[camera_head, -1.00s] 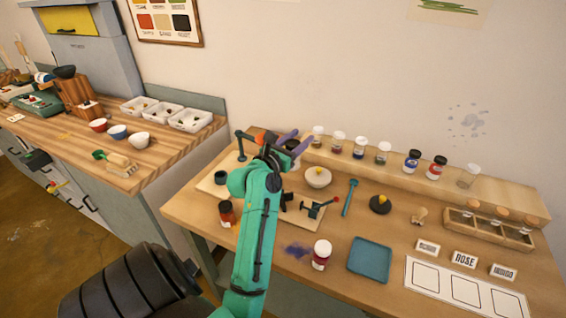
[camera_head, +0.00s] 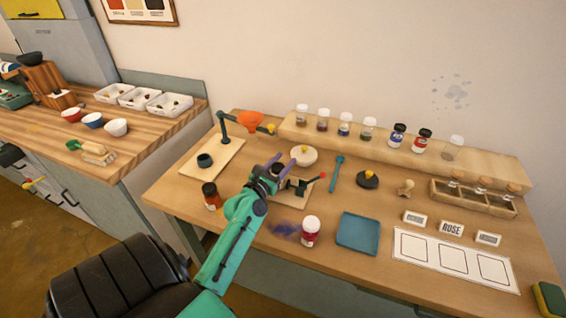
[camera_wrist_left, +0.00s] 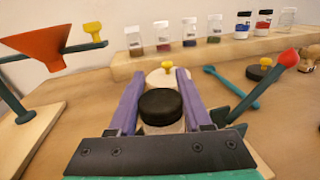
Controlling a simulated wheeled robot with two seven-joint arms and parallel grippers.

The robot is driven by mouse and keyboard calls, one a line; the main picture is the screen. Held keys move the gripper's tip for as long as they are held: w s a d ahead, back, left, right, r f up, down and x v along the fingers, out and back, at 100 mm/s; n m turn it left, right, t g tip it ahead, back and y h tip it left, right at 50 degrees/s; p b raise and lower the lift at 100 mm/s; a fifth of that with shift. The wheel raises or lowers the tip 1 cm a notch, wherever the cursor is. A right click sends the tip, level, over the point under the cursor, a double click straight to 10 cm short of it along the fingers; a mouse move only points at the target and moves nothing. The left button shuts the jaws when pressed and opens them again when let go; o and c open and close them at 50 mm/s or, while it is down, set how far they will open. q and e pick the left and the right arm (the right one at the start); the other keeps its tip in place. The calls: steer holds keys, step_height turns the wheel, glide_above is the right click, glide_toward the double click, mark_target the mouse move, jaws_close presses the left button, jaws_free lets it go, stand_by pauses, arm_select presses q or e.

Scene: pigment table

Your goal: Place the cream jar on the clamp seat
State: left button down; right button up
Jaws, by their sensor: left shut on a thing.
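My left gripper (camera_head: 277,165) is shut on a jar with a black lid, taken as the cream jar (camera_wrist_left: 164,105). In the left wrist view the lid sits between the two purple fingers (camera_wrist_left: 160,100), with a sliver of pale body below it. The clamp (camera_head: 300,186) has a red-tipped lever (camera_head: 322,175) and stands on a small wooden board (camera_head: 293,203). The lever also shows in the left wrist view (camera_wrist_left: 286,60), right of the jar. The jar is at the clamp's left side. The gripper hides the seat, so contact cannot be told. My right gripper is out of view.
A stand with an orange funnel (camera_head: 250,121) is behind left. An orange-brown jar (camera_head: 211,196) and a red jar (camera_head: 310,231) stand in front. Several jars line the back shelf (camera_head: 400,150). A blue tray (camera_head: 358,234) lies right.

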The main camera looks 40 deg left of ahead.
arm_select(q)
steer(key=shift+c, duration=1.7)
jaws_free()
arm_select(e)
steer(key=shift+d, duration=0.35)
arm_select(q)
steer(key=shift+r, duration=0.2)
steer(key=s+b, duration=0.1)
steer(key=s, duration=0.2)
steer(key=s+d+b, duration=0.1)
steer(key=s, duration=0.3)
steer(key=s+b, duration=0.1)
steer(key=s, duration=0.3)
steer(key=shift+s+d+f, duration=0.1)
steer(key=shift+d+f, duration=0.2)
steer(key=shift+d, duration=0.1)
steer(key=shift+s+r, duration=0.2)
steer(key=shift+s, duration=0.15)
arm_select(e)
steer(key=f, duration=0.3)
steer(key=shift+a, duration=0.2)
arm_select(q)
steer(key=shift+f, duration=0.1)
